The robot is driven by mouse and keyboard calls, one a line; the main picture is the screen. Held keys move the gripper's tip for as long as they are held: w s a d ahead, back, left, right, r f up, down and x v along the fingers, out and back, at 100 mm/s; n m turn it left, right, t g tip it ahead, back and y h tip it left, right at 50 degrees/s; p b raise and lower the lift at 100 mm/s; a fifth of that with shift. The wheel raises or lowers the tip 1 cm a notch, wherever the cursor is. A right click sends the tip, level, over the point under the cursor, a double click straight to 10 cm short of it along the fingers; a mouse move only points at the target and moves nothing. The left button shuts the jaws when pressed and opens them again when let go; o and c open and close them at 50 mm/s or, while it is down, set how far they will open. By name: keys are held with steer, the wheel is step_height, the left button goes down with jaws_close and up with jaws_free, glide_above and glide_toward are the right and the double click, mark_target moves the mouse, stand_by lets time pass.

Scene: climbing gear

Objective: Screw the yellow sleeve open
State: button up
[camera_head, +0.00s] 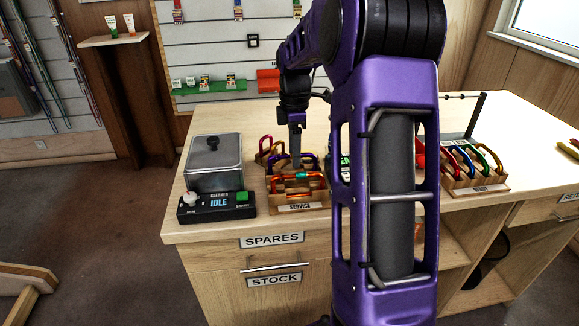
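The wooden SERVICE rack (300,207) stands on the counter left of my arm and holds several carabiners. An orange-red carabiner (318,182) lies along its front, with a small teal-green sleeve on its top bar. A purple carabiner (309,158) and a dark red one (265,150) stand behind it. I cannot clearly pick out a yellow sleeve at this size. My gripper (295,160) points down over the rear part of this rack, close to the purple carabiner. Its fingers show as one narrow shape, so their opening and any contact cannot be told.
A clear-lidded box (214,165) and a control panel (217,206) reading IDLE stand left of the rack. A second rack (478,182) with several coloured carabiners stands at right. My purple arm hides the counter's middle. Bare counter lies behind the SERVICE rack.

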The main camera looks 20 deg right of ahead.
steer(key=shift+r+p, duration=0.7)
steer(key=shift+r, duration=0.3)
steer(key=shift+s+a+b, duration=0.15)
steer(key=shift+s+b, duration=0.05)
steer(key=shift+s, duration=0.4)
steer(key=shift+s+a+b, duration=0.15)
steer(key=shift+s+b, duration=0.05)
steer(key=shift+s, duration=0.35)
steer(key=shift+f, duration=0.2)
steer(key=shift+w+f+b, duration=0.25)
steer(key=shift+f+b, duration=0.05)
steer(key=shift+f, duration=0.35)
steer(key=shift+w+f+b, duration=0.2)
steer(key=shift+f+b, duration=0.05)
steer(key=shift+f, duration=0.4)
steer(key=shift+w+d+p, duration=0.25)
steer(key=shift+w+p, duration=0.4)
steer(key=shift+w, duration=0.1)
steer(key=shift+r, duration=0.2)
